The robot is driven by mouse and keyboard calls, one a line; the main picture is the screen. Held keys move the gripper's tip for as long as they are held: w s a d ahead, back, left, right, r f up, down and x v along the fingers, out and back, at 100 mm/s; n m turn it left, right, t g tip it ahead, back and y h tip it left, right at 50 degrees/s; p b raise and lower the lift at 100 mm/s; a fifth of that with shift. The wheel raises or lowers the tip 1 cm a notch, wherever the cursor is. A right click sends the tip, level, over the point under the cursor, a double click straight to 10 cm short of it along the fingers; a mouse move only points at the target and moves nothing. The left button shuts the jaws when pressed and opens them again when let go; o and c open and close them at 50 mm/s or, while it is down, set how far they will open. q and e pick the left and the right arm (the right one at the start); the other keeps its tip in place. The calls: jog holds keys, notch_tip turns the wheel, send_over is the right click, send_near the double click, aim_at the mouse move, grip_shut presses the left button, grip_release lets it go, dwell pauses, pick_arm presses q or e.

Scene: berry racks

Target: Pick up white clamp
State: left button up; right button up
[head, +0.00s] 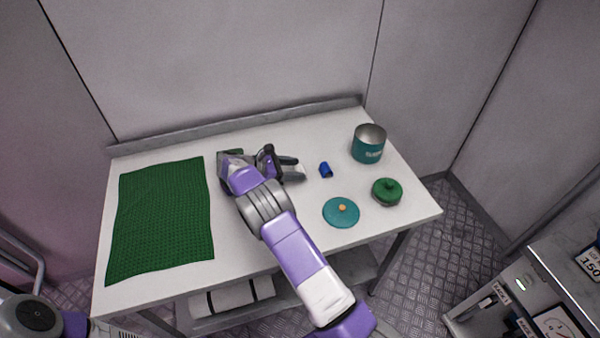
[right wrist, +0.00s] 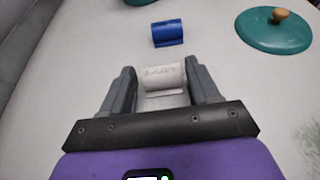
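The white clamp (right wrist: 163,77) lies on the white table between the two fingers of my right gripper (right wrist: 160,75) in the right wrist view. The fingers stand apart on either side of it, very close to its ends; a narrow gap shows at the left finger. In the head view my right gripper (head: 290,168) is low over the table's back middle, and the white clamp (head: 300,172) is only partly seen there. My left gripper is out of view; only part of my left arm shows at the lower left corner.
A blue clamp (head: 325,170) lies just beyond the fingertips. A teal pot (head: 368,148), a teal lid (head: 341,212) and a green lidded item (head: 386,192) stand to the right. A green mat (head: 160,220) covers the table's left side.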

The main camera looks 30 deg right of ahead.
jog(key=c, duration=0.7)
